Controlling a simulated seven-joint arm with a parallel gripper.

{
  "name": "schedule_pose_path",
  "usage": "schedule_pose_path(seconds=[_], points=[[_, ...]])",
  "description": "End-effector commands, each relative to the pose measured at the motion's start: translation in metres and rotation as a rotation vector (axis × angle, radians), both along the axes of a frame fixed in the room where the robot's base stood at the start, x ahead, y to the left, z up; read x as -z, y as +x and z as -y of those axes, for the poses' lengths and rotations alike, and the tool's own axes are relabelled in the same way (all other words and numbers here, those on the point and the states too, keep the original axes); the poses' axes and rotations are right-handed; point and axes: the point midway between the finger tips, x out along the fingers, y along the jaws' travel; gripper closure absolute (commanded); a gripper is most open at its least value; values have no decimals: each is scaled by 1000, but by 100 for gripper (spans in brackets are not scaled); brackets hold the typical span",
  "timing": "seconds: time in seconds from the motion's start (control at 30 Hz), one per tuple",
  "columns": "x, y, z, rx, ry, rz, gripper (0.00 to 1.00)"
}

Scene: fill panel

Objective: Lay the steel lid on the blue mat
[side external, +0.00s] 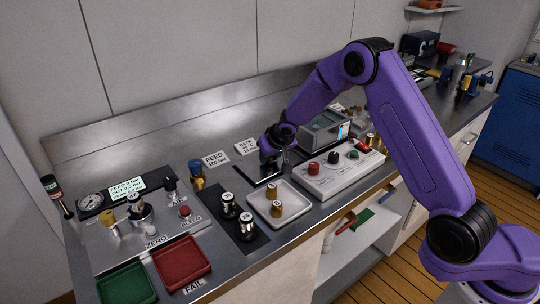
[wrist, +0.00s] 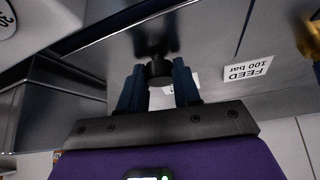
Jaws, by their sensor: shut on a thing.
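My gripper (wrist: 158,85) is shut on a dark round knob (wrist: 158,70), seen between its two blue fingers in the wrist view. The knob stands on a brushed steel surface, which I take to be the steel lid (wrist: 150,42); its full outline is hard to make out. In the side view my gripper (side external: 270,160) is low over the bench, at a black-edged square (side external: 259,184), and it hides the knob. I cannot tell whether the lid touches the bench. No clearly blue mat shows; a dark mat (side external: 259,240) lies under several small cylinders at the front.
A FEED label (side external: 215,159) stands left of my gripper. A grey instrument (side external: 320,132) and a pale control box (side external: 335,180) stand close on its right. A white tray (side external: 296,225) with brass weights is in front. Green (side external: 126,285) and red (side external: 181,262) trays lie front left.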

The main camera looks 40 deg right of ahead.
Motion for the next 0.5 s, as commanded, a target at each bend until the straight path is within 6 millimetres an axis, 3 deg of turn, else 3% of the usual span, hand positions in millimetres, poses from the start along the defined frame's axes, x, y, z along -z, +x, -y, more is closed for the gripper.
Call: schedule_pose_path(seconds=[0.4, 0.43, 0.5], points=[[3, 0, -1, -1, 0, 2, 100], [4, 0, 0, -1, 1, 1, 62], [3, 0, 0, -1, 1, 1, 42]])
